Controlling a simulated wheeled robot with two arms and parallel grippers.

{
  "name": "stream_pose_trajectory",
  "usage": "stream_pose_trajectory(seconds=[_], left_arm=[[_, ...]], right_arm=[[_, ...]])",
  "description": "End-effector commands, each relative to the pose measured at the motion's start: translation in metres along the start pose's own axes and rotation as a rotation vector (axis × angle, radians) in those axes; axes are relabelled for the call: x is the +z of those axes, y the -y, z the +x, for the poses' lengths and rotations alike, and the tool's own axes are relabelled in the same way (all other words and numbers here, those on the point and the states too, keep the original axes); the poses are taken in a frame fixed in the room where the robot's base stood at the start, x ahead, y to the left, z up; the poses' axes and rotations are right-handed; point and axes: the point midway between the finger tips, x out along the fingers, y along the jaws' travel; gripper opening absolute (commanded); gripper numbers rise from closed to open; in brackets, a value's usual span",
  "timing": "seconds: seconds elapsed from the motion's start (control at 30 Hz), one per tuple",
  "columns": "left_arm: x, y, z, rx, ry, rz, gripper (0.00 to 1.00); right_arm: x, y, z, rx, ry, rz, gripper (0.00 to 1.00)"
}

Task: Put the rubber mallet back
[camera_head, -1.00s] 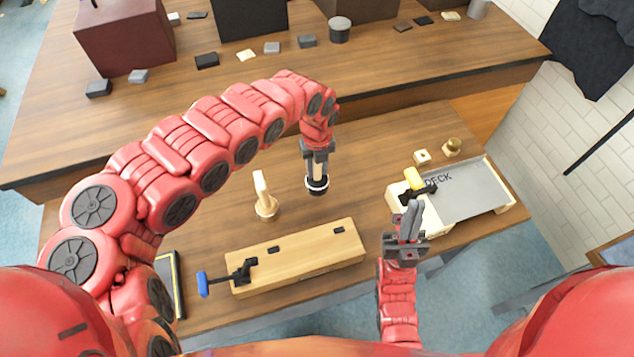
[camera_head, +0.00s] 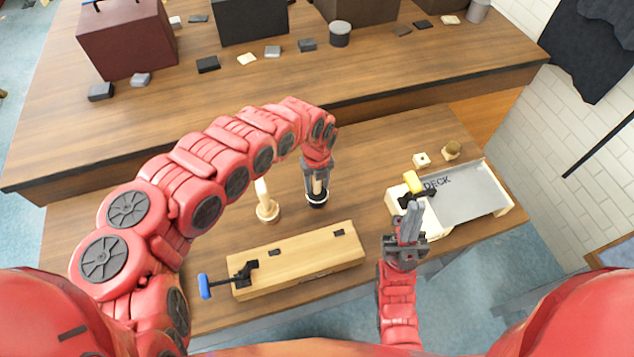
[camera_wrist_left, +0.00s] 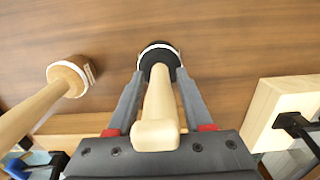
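The rubber mallet (camera_head: 317,200), with a dark head and a pale wooden handle, stands upright on its head on the near bench. It also shows in the left wrist view (camera_wrist_left: 160,95), with its handle rising toward the camera. My left gripper (camera_head: 317,188) points down over it, with one finger on each side of the handle. In the left wrist view the fingers (camera_wrist_left: 160,80) are apart, with gaps beside the handle, and the tips reach close to the head. My right gripper (camera_head: 412,205) is at the bench's front right, apart from the mallet. Its finger gap is unclear.
A pale wooden mallet (camera_head: 267,208) stands just left. A wooden block (camera_head: 300,262) with a blue-handled clamp (camera_head: 206,286) lies in front. A yellow-handled clamp (camera_head: 413,184) and a metal plate marked DECK (camera_head: 470,195) are at right. A second bench (camera_head: 270,85) runs behind.

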Motion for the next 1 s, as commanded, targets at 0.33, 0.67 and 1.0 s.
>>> stream_pose_trajectory(seconds=[0.33, 0.67, 1.0], left_arm=[[0.0, 0.0, -0.001, 0.0, -0.001, 0.0, 0.63], [0.003, -0.001, -0.044, 0.0, 0.006, -0.002, 0.63], [0.001, -0.002, -0.114, 0.005, 0.001, 0.001, 0.63]], right_arm=[[0.0, 0.0, 0.001, 0.0, 0.0, 0.0, 0.0], [0.001, 0.0, -0.005, 0.0, 0.0, 0.0, 0.0], [0.0, 0.0, -0.001, 0.0, 0.0, 0.0, 0.0]])
